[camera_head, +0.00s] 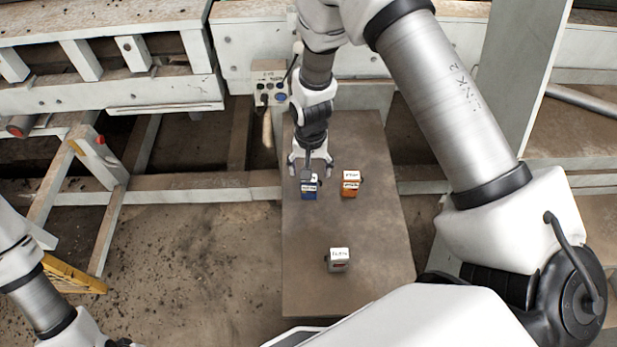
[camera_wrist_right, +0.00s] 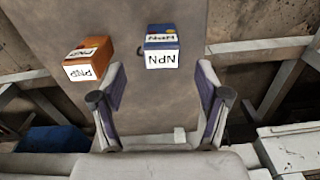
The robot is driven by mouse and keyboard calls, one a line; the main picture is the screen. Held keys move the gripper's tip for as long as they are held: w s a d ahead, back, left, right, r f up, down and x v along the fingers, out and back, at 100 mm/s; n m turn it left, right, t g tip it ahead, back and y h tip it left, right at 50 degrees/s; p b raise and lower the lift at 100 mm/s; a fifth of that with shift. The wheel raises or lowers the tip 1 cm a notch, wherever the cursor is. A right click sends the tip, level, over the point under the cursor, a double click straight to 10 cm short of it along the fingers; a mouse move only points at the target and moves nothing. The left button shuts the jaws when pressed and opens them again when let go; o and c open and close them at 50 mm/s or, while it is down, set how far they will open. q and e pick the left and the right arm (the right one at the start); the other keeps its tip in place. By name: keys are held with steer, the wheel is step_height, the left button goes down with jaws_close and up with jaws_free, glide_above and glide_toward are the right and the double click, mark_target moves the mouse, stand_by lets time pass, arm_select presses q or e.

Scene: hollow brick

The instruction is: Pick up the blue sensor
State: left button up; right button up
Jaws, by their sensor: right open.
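The blue sensor (camera_head: 309,188) is a small box with a white label, standing on the brown table (camera_head: 350,227) near its left edge. My right gripper (camera_head: 311,168) is directly behind and above it in the head view. In the right wrist view the blue sensor (camera_wrist_right: 161,44) shows its "NPN" label, ahead of the gap between the open fingers of my right gripper (camera_wrist_right: 163,95).
An orange sensor (camera_head: 350,184) stands close to the right of the blue one and also shows in the right wrist view (camera_wrist_right: 89,59). A white-grey sensor (camera_head: 338,259) stands nearer the front. The table between them is clear. A control box with buttons (camera_head: 271,88) is behind the table.

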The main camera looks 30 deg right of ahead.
mark_target(309, 187)
step_height(309, 187, down, 4)
steer(key=shift+w+f+p, duration=0.15)
steer(key=shift+f+p, duration=0.1)
steer(key=shift+p, duration=0.4)
steer(key=shift+w+d+f, duration=0.1)
steer(key=shift+w+f, duration=0.05)
steer(key=shift+f, duration=0.2)
steer(key=shift+r, duration=0.15)
steer(key=shift+c, duration=0.4)
steer(key=shift+s+r, duration=0.1)
steer(key=shift+s, duration=0.15)
steer(key=c, duration=1.2)
